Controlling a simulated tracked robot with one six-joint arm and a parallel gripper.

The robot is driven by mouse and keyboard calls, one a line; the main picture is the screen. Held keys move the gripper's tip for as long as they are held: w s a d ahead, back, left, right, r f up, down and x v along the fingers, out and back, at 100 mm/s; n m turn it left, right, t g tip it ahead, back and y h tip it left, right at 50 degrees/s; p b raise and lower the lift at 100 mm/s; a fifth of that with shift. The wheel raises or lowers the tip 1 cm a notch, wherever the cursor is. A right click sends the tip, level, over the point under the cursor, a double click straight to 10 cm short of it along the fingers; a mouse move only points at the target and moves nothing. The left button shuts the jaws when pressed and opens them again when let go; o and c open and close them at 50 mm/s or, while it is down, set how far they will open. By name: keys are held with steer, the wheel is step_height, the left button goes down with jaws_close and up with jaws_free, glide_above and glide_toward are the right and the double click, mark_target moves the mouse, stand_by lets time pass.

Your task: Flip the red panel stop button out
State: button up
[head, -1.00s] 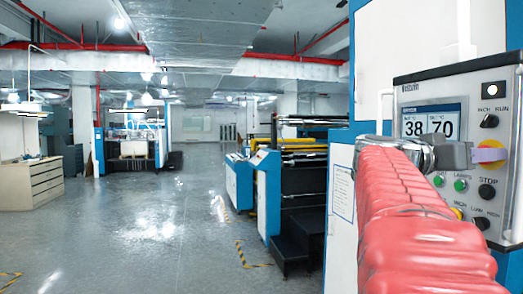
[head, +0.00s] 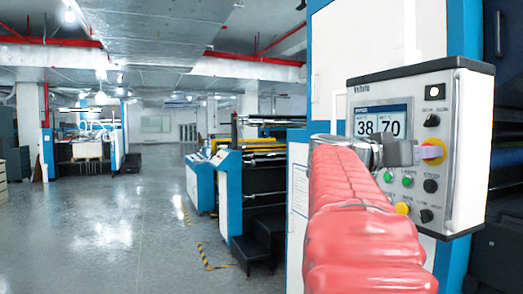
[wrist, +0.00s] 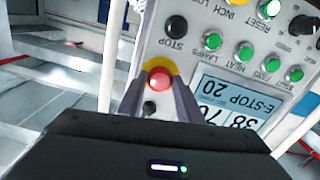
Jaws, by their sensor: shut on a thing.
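The red stop button (wrist: 160,80) sits in a yellow collar (wrist: 157,66) on the grey control panel (head: 372,188). In the wrist view it lies between my two dark fingers. In the head view my gripper (head: 418,152) reaches the yellow collar (head: 436,161) from the left and hides most of the red cap. My gripper is shut on the red button. The panel display (head: 382,122) reads 38 and 70, and in the wrist view, upside down, it also reads E-STOP 20.
Green lamp buttons (wrist: 213,41) and a black STOP button (wrist: 176,26) are close to my fingers. A black selector knob (head: 432,120) is above the gripper. A white handle bar (wrist: 112,55) stands beside the panel. The floor (head: 125,215) at left is clear.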

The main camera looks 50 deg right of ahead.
jaws_close()
steer(key=shift+w+a, duration=0.15)
steer(key=shift+a, duration=0.4)
steer(key=o, duration=1.1)
jaws_free()
steer(key=shift+o, duration=0.2)
steer(key=shift+w+a, duration=0.1)
steer(key=v, duration=1.3)
steer(key=shift+w+a, duration=0.15)
steer(key=shift+a, duration=0.1)
